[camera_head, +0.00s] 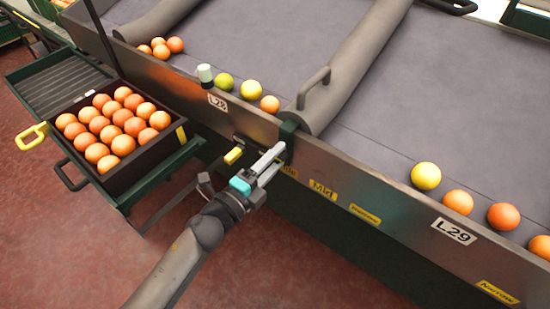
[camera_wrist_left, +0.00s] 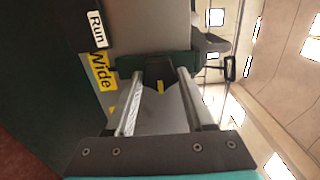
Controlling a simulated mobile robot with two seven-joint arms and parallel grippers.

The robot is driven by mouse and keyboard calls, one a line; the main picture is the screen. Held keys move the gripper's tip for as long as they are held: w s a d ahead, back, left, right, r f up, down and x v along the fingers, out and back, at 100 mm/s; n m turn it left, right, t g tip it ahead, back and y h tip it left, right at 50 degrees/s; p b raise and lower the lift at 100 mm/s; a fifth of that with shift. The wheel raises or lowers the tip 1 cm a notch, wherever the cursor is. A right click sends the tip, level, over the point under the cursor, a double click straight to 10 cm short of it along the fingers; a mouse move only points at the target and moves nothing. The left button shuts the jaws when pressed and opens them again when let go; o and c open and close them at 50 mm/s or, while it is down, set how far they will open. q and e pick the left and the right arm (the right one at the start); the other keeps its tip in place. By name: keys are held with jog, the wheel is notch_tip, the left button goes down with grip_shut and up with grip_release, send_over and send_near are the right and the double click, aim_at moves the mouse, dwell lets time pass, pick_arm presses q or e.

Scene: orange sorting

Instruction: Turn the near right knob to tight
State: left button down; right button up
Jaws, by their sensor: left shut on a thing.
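My left gripper (camera_head: 268,163) is at the metal side rail of the conveyor, under the dark green bracket (camera_head: 287,138) at the near end of a thick grey bar (camera_head: 345,70). In the left wrist view, the two fingers of my left gripper (camera_wrist_left: 159,76) stand on either side of a dark knob (camera_wrist_left: 158,68) with a yellow mark, in front of the green bracket (camera_wrist_left: 128,64). The gripper is shut on this knob. In the head view the fingers and bracket hide the knob. I see no "tight" label. My right gripper is not in view.
Yellow labels (camera_head: 323,190) line the rail (camera_head: 390,205), with a yellow handle (camera_head: 234,155) left of my gripper. A dark crate of oranges (camera_head: 172,140) stands at left. Several fruits, including a yellow one (camera_head: 426,176), lie along the belt's near edge.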

pick_arm(q)
jog(key=shift+c, duration=1.3)
grip_release()
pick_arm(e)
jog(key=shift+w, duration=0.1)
pick_arm(q)
jog(key=shift+s+a, duration=0.35)
jog(key=shift+s, duration=0.1)
jog(key=p+v, duration=0.1)
jog(key=v, duration=1.3)
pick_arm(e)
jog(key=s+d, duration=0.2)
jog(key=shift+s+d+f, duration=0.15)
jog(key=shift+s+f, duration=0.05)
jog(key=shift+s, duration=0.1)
